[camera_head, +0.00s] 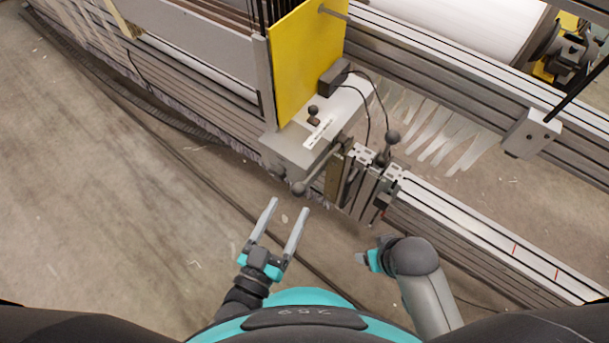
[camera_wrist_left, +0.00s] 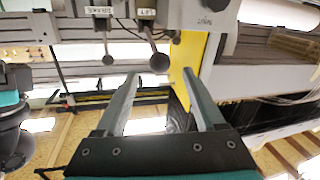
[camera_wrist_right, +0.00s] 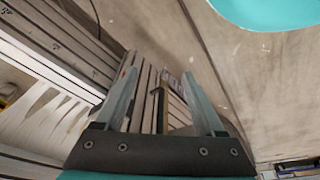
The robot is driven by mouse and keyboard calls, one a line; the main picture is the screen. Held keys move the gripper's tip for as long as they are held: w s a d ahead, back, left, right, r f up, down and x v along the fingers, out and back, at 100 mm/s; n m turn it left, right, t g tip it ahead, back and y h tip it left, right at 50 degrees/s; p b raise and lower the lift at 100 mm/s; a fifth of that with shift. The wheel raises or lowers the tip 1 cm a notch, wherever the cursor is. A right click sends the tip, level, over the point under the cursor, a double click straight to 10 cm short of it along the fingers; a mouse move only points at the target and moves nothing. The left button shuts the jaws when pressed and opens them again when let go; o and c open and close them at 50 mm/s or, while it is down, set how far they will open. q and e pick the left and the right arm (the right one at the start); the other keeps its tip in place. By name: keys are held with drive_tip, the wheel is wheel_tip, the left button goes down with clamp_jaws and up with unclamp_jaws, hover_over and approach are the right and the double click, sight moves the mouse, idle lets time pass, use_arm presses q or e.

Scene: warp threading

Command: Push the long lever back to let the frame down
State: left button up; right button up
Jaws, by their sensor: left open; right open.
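The long lever (camera_head: 322,168), a grey rod with a dark ball knob, sticks out of the grey machine housing toward me in the head view. Its knob (camera_wrist_left: 159,62) shows just beyond and between my left fingertips in the left wrist view. My left gripper (camera_head: 288,206) is open and empty, just short of the knob, with no contact visible. A second ball-ended lever (camera_head: 392,137) stands upright to the right. My right gripper (camera_head: 364,257) is open, low in front of the rail; it also shows in the right wrist view (camera_wrist_right: 158,73). The frame is not clearly identifiable.
A yellow panel (camera_head: 305,60) stands behind the grey housing (camera_head: 290,150), which bears a small black knob (camera_head: 313,112). Cables hang beside it. Long metal rails (camera_head: 490,235) run to the right. The concrete floor (camera_head: 110,200) at left is open.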

use_arm(q)
drive_tip(key=b, duration=0.2)
approach(322, 163)
drive_tip(key=w, duration=0.2)
drive_tip(key=w+r, duration=0.1)
drive_tip(key=w, duration=0.1)
drive_tip(key=shift+w+a, duration=0.15)
drive_tip(key=shift+a, duration=0.05)
drive_tip(key=shift+w+d+b, duration=0.2)
drive_tip(key=shift+w+b, duration=0.15)
drive_tip(key=shift+w, duration=0.2)
use_arm(e)
wheel_tip(322, 163, up, 6)
drive_tip(key=w+t, duration=0.1)
drive_tip(key=shift+w, duration=0.15)
drive_tip(key=shift+r, duration=0.1)
use_arm(q)
clamp_jaws()
